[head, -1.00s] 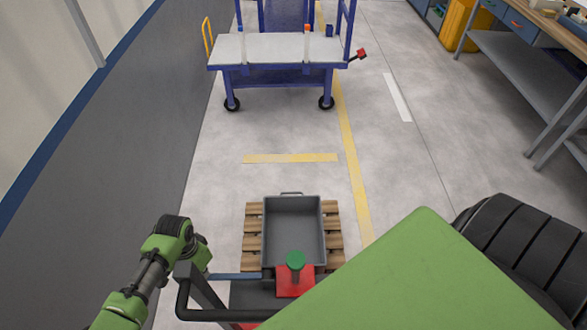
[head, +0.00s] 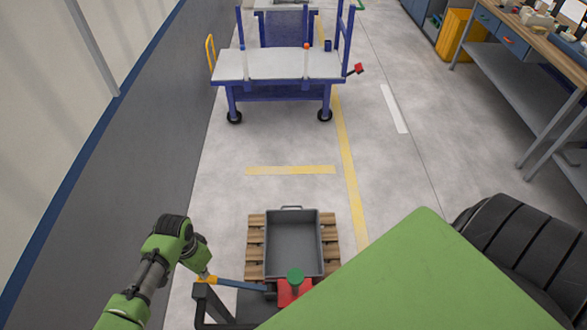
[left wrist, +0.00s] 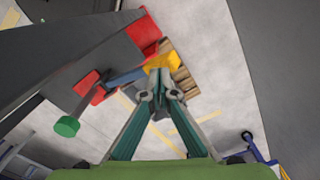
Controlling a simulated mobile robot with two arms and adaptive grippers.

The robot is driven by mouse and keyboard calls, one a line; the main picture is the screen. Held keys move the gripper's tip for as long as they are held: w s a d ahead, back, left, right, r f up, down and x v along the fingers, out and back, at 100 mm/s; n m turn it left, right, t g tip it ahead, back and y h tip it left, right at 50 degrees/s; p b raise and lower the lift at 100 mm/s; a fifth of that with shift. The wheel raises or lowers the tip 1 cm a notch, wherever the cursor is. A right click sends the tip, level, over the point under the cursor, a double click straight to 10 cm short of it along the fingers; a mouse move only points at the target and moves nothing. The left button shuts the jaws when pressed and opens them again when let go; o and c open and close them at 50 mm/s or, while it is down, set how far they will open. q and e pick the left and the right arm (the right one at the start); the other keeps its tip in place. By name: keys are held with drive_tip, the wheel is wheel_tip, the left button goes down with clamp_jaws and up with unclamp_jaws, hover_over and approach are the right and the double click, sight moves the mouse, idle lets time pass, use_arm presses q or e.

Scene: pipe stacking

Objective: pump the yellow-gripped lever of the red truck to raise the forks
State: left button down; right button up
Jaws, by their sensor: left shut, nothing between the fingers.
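The red truck (head: 287,294) stands low in the head view, with a green knob (head: 295,276) on top. Its blue lever (head: 240,285) reaches left to a yellow grip (head: 208,280). My left gripper (head: 205,272) is shut and empty, with its fingertips at the yellow grip. In the left wrist view the closed fingertips (left wrist: 160,73) meet or overlap the yellow grip (left wrist: 163,61); I cannot tell if they press on it. The forks are hidden under a wooden pallet (head: 256,246) carrying a grey bin (head: 293,245). My right gripper is not in view.
A blue cart with a pale top (head: 265,64) stands ahead. The floor between pallet and cart is clear, with yellow tape (head: 290,170).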

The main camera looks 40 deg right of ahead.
use_arm(q)
drive_tip(key=shift+f, duration=0.15)
wheel_tip(320, 180, down, 14)
drive_tip(key=b, duration=1.2)
wheel_tip(320, 180, up, 14)
drive_tip(key=p, duration=1.3)
drive_tip(key=shift+p, duration=0.35)
drive_tip(key=shift+r, duration=2.55)
